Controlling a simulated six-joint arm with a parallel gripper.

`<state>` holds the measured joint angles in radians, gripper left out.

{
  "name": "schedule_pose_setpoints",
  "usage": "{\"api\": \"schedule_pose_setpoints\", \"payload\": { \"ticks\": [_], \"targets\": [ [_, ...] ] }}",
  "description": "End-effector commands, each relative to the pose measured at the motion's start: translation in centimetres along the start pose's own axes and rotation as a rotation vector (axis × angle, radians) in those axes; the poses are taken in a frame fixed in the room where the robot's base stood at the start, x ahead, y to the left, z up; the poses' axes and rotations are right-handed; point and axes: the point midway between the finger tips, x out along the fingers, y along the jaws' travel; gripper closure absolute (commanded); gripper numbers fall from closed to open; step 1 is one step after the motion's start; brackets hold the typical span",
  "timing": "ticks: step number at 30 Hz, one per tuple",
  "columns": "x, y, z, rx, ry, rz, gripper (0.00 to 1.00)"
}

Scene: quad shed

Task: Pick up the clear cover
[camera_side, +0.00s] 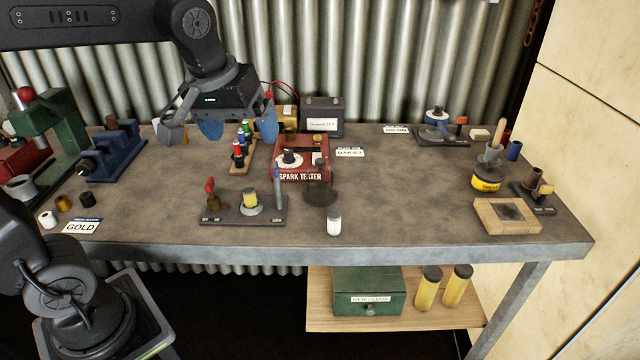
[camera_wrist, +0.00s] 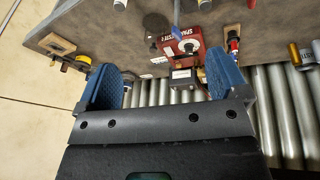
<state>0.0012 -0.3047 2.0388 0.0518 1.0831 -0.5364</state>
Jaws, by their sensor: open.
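A dark, see-through round thing (camera_side: 320,192) stands on the bench at the front right of the red spark tester (camera_side: 303,172). It may be the clear cover, but its outline is faint and I cannot be sure. In the wrist view it seems to be the dark disc (camera_wrist: 155,22) beside the spark tester (camera_wrist: 181,43). My gripper (camera_side: 222,128) is open and empty, with blue pads, above the back left of the bench, left of the tester and apart from everything. The wrist view shows its two fingers (camera_wrist: 162,75) wide apart.
A stand with a red lever (camera_side: 243,210) and a white-capped jar (camera_side: 334,224) are near the front. A plug rack (camera_side: 240,152) and a battery (camera_side: 322,115) stand near the tester. A wooden frame (camera_side: 507,216) is at right. Bench between jar and frame is clear.

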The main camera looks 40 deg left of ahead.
Motion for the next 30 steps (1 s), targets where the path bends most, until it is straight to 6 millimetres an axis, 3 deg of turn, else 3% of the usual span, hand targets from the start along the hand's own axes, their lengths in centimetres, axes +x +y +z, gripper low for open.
{"api": "schedule_pose_setpoints", "payload": {
  "ticks": [1,6,15,22,30],
  "targets": [
    [0.5,0.9,-1.8,-0.075,-0.023,-0.023,0.08],
    [2.7,3.5,-7.2,-0.360,-0.072,-0.108,0.08],
    [9.3,6.9,-14.2,-0.826,-0.094,-0.276,0.08],
    [12.3,7.7,-16.0,-1.002,-0.080,-0.342,0.08],
    [15.8,6.8,-15.3,-1.021,-0.080,-0.353,0.08]
  ]
}}
